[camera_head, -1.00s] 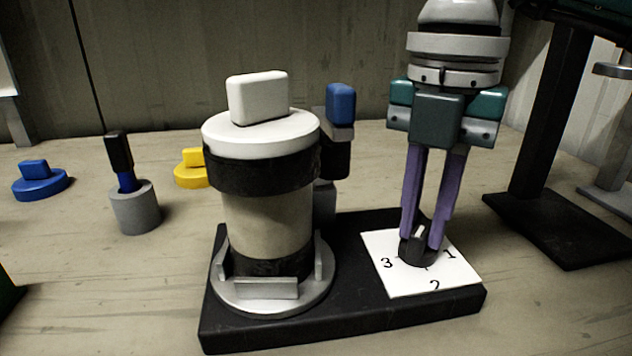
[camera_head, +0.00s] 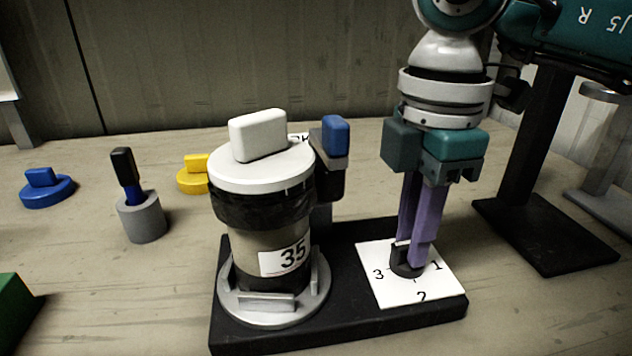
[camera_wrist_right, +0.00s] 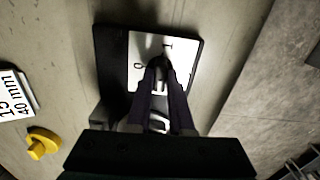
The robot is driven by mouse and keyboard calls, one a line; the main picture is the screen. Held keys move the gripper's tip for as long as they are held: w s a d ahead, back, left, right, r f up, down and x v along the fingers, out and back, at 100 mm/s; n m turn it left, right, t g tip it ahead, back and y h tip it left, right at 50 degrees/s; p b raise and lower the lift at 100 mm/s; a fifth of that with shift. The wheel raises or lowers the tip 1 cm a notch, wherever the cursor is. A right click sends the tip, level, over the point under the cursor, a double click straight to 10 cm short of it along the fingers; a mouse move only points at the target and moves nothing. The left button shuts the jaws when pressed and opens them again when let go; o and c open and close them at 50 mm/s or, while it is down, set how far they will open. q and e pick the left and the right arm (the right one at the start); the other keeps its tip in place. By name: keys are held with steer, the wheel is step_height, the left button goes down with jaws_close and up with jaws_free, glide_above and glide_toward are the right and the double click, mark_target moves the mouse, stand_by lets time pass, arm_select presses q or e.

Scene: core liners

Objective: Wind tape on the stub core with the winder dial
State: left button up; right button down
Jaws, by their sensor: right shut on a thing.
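The dial (camera_head: 402,264) is a black knob on a white plate (camera_head: 388,296) with printed numbers 1, 2 and 3. My right gripper (camera_head: 410,258) points down at it, with its purple fingers shut on the knob; it also shows in the right wrist view (camera_wrist_right: 162,80). The fingers hide part of the knob, so I cannot tell its exact setting. The stub core (camera_head: 250,246) is a beige cylinder standing upright in a grey round holder (camera_head: 265,312). It has black bands at top and bottom, a white capped lid (camera_head: 262,168) and a label reading 35. My left gripper is not in view.
A blue-topped post (camera_head: 334,138) stands behind the core on the black base (camera_head: 340,322). A grey cup with a black-handled tool (camera_head: 141,218), a blue plug (camera_head: 46,190) and a yellow plug (camera_head: 193,178) stand left. A black stand (camera_head: 545,235) is at right.

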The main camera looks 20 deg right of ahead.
steer(key=shift+m, duration=0.3)
steer(key=c, duration=0.8)
jaws_free()
step_height(320, 180, up, 10)
steer(key=p, duration=0.1)
